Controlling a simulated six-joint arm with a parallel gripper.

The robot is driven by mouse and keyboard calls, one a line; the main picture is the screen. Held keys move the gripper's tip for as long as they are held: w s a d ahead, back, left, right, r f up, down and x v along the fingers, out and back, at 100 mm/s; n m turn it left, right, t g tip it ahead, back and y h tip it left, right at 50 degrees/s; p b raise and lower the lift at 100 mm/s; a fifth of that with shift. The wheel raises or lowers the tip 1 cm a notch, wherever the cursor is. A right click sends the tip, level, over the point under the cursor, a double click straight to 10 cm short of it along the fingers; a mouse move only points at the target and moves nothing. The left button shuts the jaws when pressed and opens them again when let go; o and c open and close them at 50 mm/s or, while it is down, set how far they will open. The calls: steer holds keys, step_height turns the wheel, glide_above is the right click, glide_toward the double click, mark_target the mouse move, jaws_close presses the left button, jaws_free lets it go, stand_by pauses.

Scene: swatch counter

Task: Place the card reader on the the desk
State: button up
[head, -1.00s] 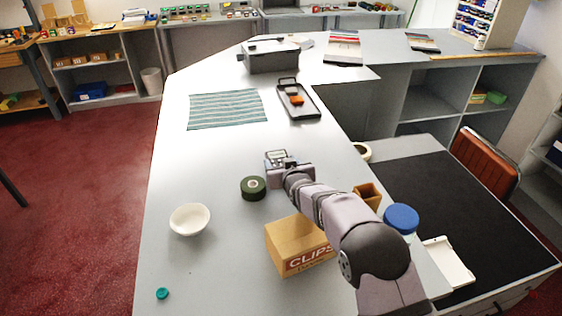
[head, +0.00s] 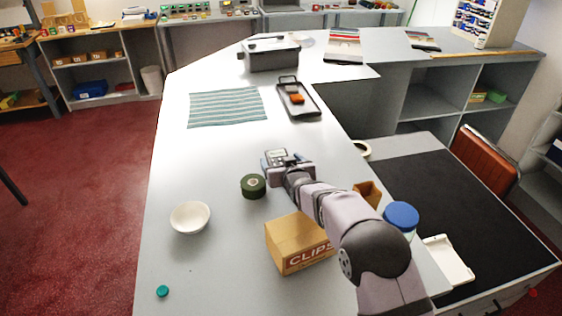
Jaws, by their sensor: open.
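A small grey device with a screen, which looks like the card reader (head: 275,155), is on the pale counter (head: 215,155) near its middle. My gripper (head: 276,158) is open right at it, with a finger visible on its left side. The gripper hides part of the device, and I cannot tell whether the fingers touch it. The lower desk (head: 400,146) with a dark mat (head: 440,195) on top stands to the right of the counter.
A green roll (head: 253,186) lies just left of my gripper. A white bowl (head: 190,217), a teal cap (head: 162,291) and a CLIPS box (head: 292,243) are nearer. A brown holder (head: 366,194), a blue-lidded jar (head: 401,216) and a tape ring (head: 362,149) stand toward the desk.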

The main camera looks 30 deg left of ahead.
steer(key=shift+s+d+r, duration=0.25)
steer(key=shift+s+d, duration=0.15)
steer(key=shift+s, duration=0.05)
steer(key=shift+b+v, duration=0.5)
steer(key=shift+v, duration=0.4)
step_height(320, 180, up, 7)
steer(key=shift+w+a+f+b, duration=0.1)
steer(key=shift+b, duration=0.65)
steer(key=shift+c, duration=1.1)
